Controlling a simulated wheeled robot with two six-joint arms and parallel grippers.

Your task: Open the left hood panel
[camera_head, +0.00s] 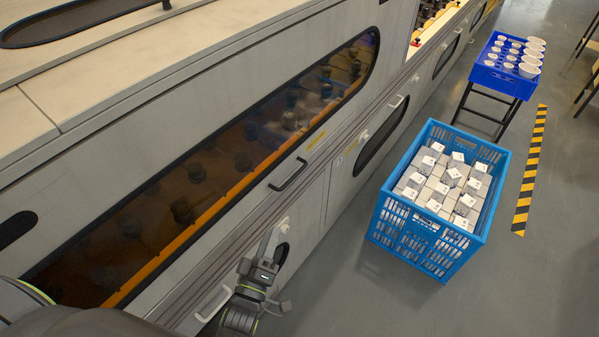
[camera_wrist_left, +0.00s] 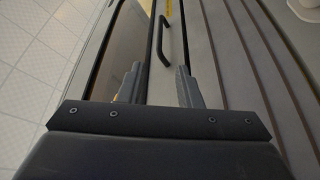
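The hood panel (camera_head: 150,130) is a pale grey sloping panel with a long amber-tinted window (camera_head: 190,190), and it looks closed. Its dark bar handle (camera_head: 288,175) sits on the lower edge, right of the window. My left gripper (camera_head: 272,240) is below and nearer than this handle, apart from it. In the left wrist view the gripper (camera_wrist_left: 160,88) is open, with nothing between its two fingers. The handle (camera_wrist_left: 164,40) shows ahead, between and beyond the fingertips. My right gripper is not in view.
A blue crate (camera_head: 405,240) of white boxes stands on the floor to the right. A blue tray (camera_head: 503,80) with white cups stands on a dark stand beyond it. Lower cabinet doors carry pale handles (camera_head: 213,303). The floor between has a yellow-black strip (camera_head: 530,170).

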